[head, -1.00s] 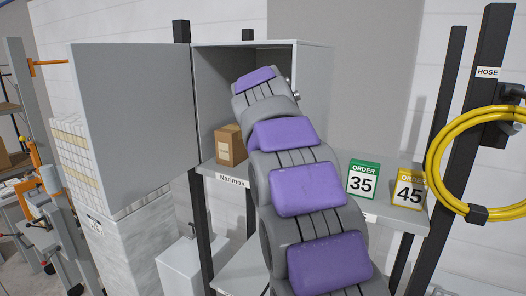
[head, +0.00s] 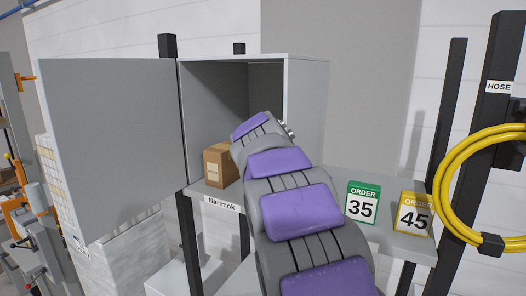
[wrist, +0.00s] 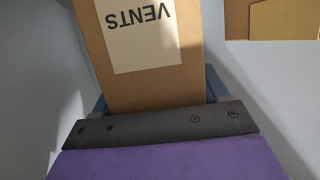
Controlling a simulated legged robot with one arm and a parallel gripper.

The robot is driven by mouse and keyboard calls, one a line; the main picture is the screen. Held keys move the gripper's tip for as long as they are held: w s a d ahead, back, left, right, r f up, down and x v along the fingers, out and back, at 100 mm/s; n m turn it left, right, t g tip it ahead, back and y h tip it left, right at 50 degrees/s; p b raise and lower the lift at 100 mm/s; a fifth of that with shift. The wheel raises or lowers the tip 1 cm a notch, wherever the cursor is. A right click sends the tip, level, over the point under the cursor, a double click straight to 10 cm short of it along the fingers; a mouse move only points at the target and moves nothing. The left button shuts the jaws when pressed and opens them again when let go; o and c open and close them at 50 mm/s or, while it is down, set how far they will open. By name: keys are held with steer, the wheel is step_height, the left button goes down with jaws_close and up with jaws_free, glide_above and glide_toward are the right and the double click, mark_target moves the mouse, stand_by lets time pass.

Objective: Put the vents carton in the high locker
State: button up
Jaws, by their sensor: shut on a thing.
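The vents carton (wrist: 137,75) is brown with a white label that reads VENTS upside down in the wrist view. My gripper (wrist: 155,98) is shut on it, with the fingers at its two sides. The high locker (head: 305,110) is a grey open-fronted box in the head view. Its door (head: 115,140) stands wide open to the left. My arm reaches into the opening at its right part. My own arm hides the jaws and the held carton in the head view. Whether the held carton touches the locker floor cannot be told.
Another brown carton (head: 220,166) stands at the locker's front left; cardboard also shows at upper right in the wrist view (wrist: 270,20). Green order 35 (head: 362,204) and yellow order 45 (head: 413,213) signs stand on the shelf at right. A yellow hose (head: 450,170) hangs farther right.

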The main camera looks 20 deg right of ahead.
step_height(320, 180, down, 2)
steer(key=shift+f, duration=0.1)
steer(key=a, duration=0.1)
steer(key=a+f, duration=0.1)
steer(key=a, duration=0.1)
steer(key=shift+a, duration=0.2)
steer(key=shift+a+r, duration=0.1)
steer(key=shift+a, duration=0.15)
steer(key=o, duration=1.6)
steer(key=d, duration=0.3)
steer(key=shift+d+f, duration=0.3)
steer(key=a, duration=0.2)
steer(key=shift+a+r, duration=0.25)
steer(key=shift+a, duration=0.05)
steer(key=shift+s+a+r, duration=0.1)
steer(key=shift+s+a, duration=0.05)
steer(key=shift+a, duration=0.2)
steer(key=shift+s+d+b+v, duration=0.1)
steer(key=shift+d+b+v, duration=0.1)
steer(key=shift+v, duration=1.6)
steer(key=shift+s+d+b+v, duration=0.15)
steer(key=shift+d+b+v, duration=0.1)
steer(key=shift+v, duration=1.5)
steer(key=shift+s+d+b+v, duration=0.1)
steer(key=shift+d+b+v, duration=0.1)
steer(key=shift+v, duration=1.6)
